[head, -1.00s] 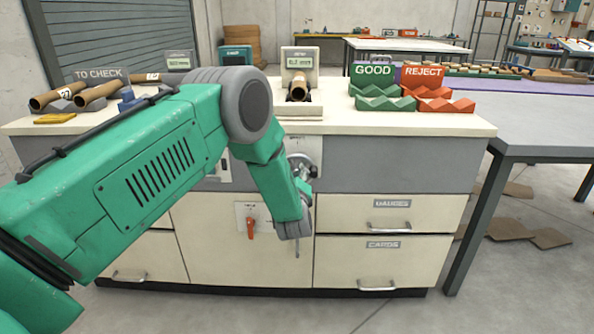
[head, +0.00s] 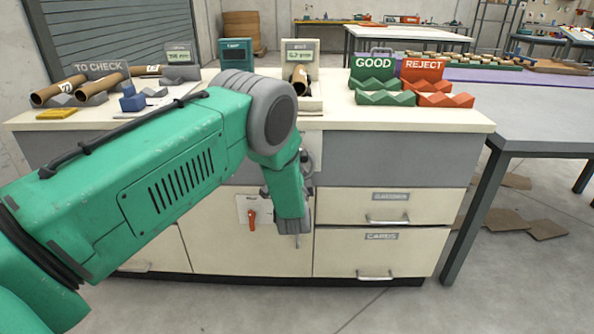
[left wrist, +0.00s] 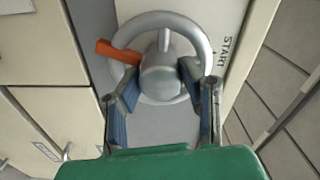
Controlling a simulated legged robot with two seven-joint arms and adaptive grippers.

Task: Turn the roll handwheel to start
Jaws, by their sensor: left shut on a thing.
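The grey handwheel (left wrist: 203,45) shows in the left wrist view as a metal ring with a thick round hub, beside a pale plate marked START. My left gripper (left wrist: 160,76) has one finger on each side of the hub and is shut on the handwheel. An orange lever (left wrist: 118,52) crosses the wheel's left side; I cannot tell whether it belongs to the wheel. In the head view a small part of the handwheel (head: 309,161) shows on the cabinet front, and my green left arm hides the rest and the fingers. My right gripper is not in view.
A red lever (head: 252,219) sits on the cabinet front left of my wrist. Drawers (head: 384,255) are at the right. The worktop holds cardboard tubes (head: 60,92), a green GOOD rack (head: 386,98) and a red REJECT rack (head: 445,100). A grey table (head: 540,125) stands at right.

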